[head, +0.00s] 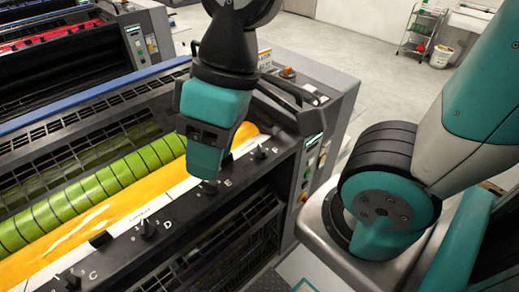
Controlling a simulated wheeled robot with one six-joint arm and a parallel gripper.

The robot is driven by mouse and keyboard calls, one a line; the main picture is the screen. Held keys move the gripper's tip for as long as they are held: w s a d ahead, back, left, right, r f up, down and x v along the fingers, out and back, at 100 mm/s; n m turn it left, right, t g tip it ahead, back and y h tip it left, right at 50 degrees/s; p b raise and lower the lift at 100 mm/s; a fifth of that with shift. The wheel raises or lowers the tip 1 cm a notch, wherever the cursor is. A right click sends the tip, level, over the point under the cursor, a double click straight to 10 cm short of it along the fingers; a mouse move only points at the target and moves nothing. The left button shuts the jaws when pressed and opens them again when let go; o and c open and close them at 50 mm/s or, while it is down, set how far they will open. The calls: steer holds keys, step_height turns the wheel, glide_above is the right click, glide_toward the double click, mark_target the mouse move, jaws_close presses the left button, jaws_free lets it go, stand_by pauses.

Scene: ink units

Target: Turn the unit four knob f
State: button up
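Knob F (259,152) is a small black knob on the dark rail of the nearest ink unit, beside the letter F, just right of my gripper. My gripper (207,168) is teal and black and points down over the rail. It is close to knob E (211,187), which is partly behind its lower end. I cannot tell whether it touches that knob, or whether its fingers are open or shut. No unit number is legible, so I cannot tell which unit is unit four.
Knob D (147,228) and knob C (68,279) sit further left along the rail. Yellow ink (95,225) and a green roller (90,190) lie behind it. A button panel (308,170) stands on the right end. Open floor (350,60) lies beyond.

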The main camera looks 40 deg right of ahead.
stand_by(0.3)
steer(key=shift+c, duration=1.1)
steer(key=shift+w+d+f+m, duration=0.15)
steer(key=shift+w+m, duration=0.15)
steer(key=c, duration=0.4)
steer(key=w+d+f+m+h, duration=0.1)
steer(key=w+d+m, duration=0.1)
steer(key=m, duration=0.2)
steer(key=w+d+f+m+h+b, duration=0.1)
steer(key=w+d+f+m, duration=0.1)
steer(key=w+m, duration=0.1)
steer(key=w+d+f+m+h+b, duration=0.1)
steer(key=w+d+f+m, duration=0.1)
steer(key=m, duration=0.3)
steer(key=shift+w+f+m+h, duration=0.15)
steer(key=shift+w+m+h, duration=0.15)
steer(key=shift+w, duration=0.45)
jaws_close()
steer(key=m+g+h+b, duration=0.2)
steer(key=m+h, duration=0.3)
steer(key=m, duration=1.2)
glide_toward(256, 151)
steer(key=p+x, duration=0.1)
steer(key=x, duration=0.5)
steer(key=shift+s+p, duration=0.1)
steer(key=shift+p, duration=0.3)
